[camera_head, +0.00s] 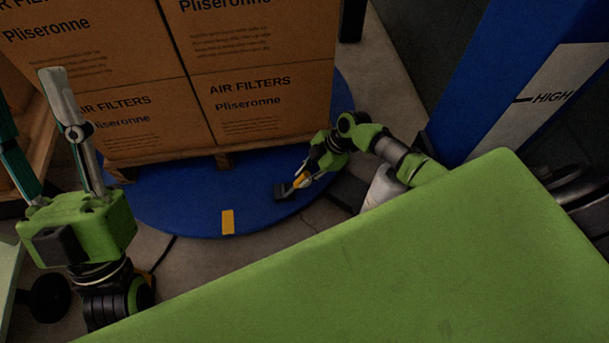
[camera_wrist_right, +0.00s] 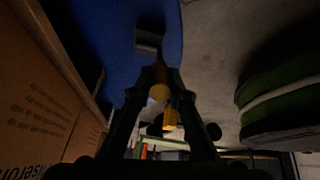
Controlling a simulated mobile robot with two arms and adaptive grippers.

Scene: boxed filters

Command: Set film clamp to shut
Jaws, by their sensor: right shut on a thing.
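The film clamp shows as a dark block (camera_head: 283,190) with a yellow handle (camera_head: 299,182), low over the blue turntable (camera_head: 185,205) in front of the boxed pallet. My right gripper (camera_head: 303,179) is shut on the yellow handle. In the right wrist view the yellow handle (camera_wrist_right: 160,91) sits between my dark fingertips, and the dark block (camera_wrist_right: 149,39) lies beyond it. The picture is too dark to tell whether the clamp's jaw is shut. My left gripper (camera_head: 28,112) is at the left, its two long fingers apart, with nothing seen between them.
Stacked cardboard boxes of air filters (camera_head: 240,104) stand on a wooden pallet on the turntable. A yellow mark (camera_head: 228,222) is at the turntable's front edge. A blue column (camera_head: 490,90) rises at the right. Grey floor (camera_head: 400,75) lies between the turntable and the column.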

